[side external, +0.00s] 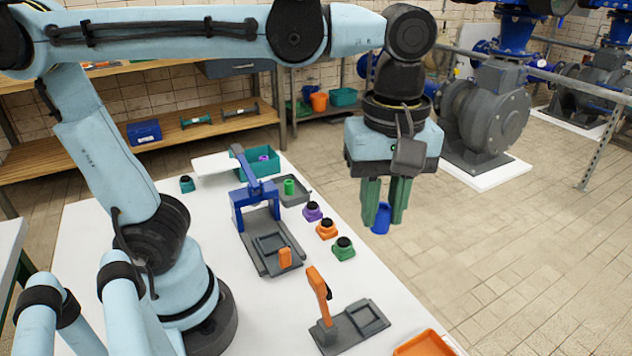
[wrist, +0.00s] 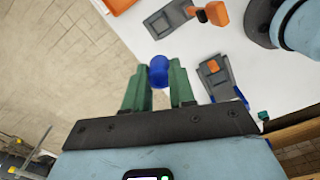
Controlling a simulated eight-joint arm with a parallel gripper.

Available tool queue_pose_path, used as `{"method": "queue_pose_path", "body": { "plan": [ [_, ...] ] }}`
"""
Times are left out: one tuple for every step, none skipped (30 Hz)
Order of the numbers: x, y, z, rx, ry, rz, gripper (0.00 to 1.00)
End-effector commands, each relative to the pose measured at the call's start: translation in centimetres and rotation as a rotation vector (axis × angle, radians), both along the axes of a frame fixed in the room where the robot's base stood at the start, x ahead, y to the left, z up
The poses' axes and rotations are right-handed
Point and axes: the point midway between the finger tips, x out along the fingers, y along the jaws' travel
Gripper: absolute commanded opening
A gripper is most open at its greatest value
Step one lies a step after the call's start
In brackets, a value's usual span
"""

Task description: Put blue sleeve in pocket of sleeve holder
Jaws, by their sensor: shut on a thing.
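My gripper (side external: 384,212) is shut on the blue sleeve (side external: 380,220), a short blue cylinder. It holds the sleeve high, to the right of the white table in the side view. In the wrist view the sleeve (wrist: 158,72) sits between the green fingertips of my gripper (wrist: 159,78). The sleeve holder cannot be singled out with certainty. A small dark grey tray (side external: 302,198) with a green cylinder (side external: 289,187) in it stands near the table's back. A grey fixture with a blue clamp frame (side external: 258,193) stands beside it.
A second grey fixture (side external: 372,318) with an upright orange handle (side external: 318,288) stands at the front, near an orange tray (side external: 425,345). Several knobbed blocks, one green (side external: 344,252), line the table's right side. A teal bin (side external: 262,165) stands at the back.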

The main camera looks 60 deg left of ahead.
Motion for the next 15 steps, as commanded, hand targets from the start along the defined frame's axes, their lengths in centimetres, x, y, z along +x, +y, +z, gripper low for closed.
{"method": "queue_pose_path", "body": {
  "plan": [
    [0.0,0.0,-0.7,0.000,0.000,-0.002,0.00],
    [0.0,0.0,-1.1,0.000,0.000,-0.003,0.00],
    [-0.1,0.0,-1.6,0.000,0.000,-0.003,0.00],
    [-0.1,0.0,-2.1,0.000,0.000,-0.004,0.00],
    [-0.1,0.0,-2.7,0.000,0.000,-0.004,0.00],
    [-0.1,0.0,-3.4,0.000,0.000,-0.005,0.00],
    [-0.1,0.0,-3.9,0.000,0.000,-0.005,0.00],
    [-0.1,0.0,-4.4,0.000,0.000,-0.005,0.00],
    [-0.1,0.0,-5.2,0.000,0.000,-0.006,0.00],
    [-0.1,-0.1,-5.8,0.000,0.000,-0.006,0.00],
    [-0.1,0.0,-6.3,0.000,0.000,-0.006,0.00],
    [-0.1,0.0,-7.0,0.000,0.000,-0.006,0.00],
    [-0.1,0.0,-7.4,0.000,0.000,-0.006,0.00],
    [-0.1,0.0,-7.9,0.000,0.000,-0.007,0.00],
    [-0.1,0.0,-8.4,0.000,0.000,-0.007,0.00]
  ]
}}
